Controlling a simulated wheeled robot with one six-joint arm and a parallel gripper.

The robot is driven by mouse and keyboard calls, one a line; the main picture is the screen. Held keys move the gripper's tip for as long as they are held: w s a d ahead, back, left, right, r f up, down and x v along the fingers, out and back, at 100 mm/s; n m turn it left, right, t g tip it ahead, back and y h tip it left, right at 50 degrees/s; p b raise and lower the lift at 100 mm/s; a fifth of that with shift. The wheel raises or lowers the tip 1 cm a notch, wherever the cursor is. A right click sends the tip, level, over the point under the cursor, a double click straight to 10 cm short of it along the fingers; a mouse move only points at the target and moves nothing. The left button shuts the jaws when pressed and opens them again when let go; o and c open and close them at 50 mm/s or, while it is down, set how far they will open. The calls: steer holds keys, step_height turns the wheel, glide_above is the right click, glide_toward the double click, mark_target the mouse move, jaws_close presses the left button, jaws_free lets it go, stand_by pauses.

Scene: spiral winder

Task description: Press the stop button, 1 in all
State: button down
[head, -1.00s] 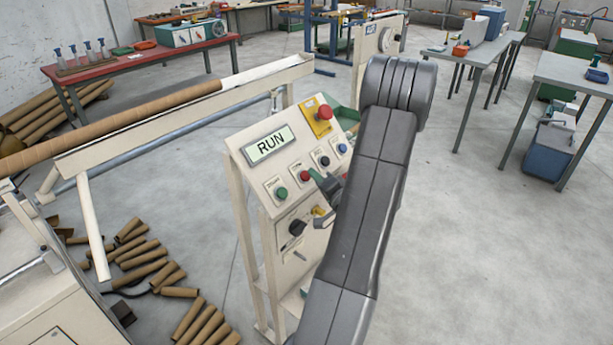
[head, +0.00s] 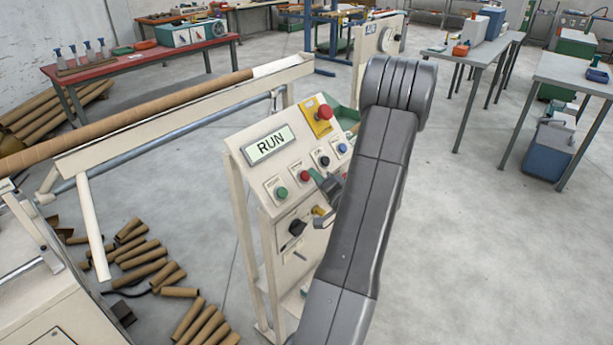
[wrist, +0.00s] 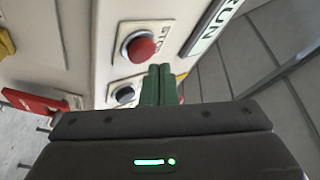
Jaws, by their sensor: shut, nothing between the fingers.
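The red stop button (head: 304,176) sits on the sloped cream control panel (head: 238,160), between a green button (head: 281,192) and a black button (head: 324,161). In the wrist view the red stop button (wrist: 140,47) stands in a metal ring with a partly visible label beside it. My gripper (head: 316,174) is shut and empty, its green fingertips close to the stop button. In the wrist view my gripper (wrist: 158,70) shows its fingertips just below and right of the button, not over its middle. I cannot tell the gap to the panel. The display (head: 270,145) reads RUN.
A red mushroom button (head: 324,113) on a yellow plate is higher on the panel. A blue button (head: 342,149) is right of the black one. A dark rotary switch (head: 297,228) lies below. Cardboard tubes (head: 140,260) lie on the floor at left.

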steer(key=shift+w+a+f+b, duration=0.35)
steer(key=shift+a+f+b, duration=0.2)
steer(key=shift+b, duration=1.1)
stand_by(0.4)
steer(key=shift+d+r, duration=0.1)
stand_by(0.3)
steer(key=shift+s+d+r+b, duration=0.3)
steer(key=shift+s+d+r, duration=0.05)
steer(key=shift+d+r, duration=0.1)
steer(key=s+d+r, duration=0.2)
steer(key=d+r, duration=0.1)
steer(key=shift+s+r, duration=0.15)
stand_by(0.5)
stand_by(0.6)
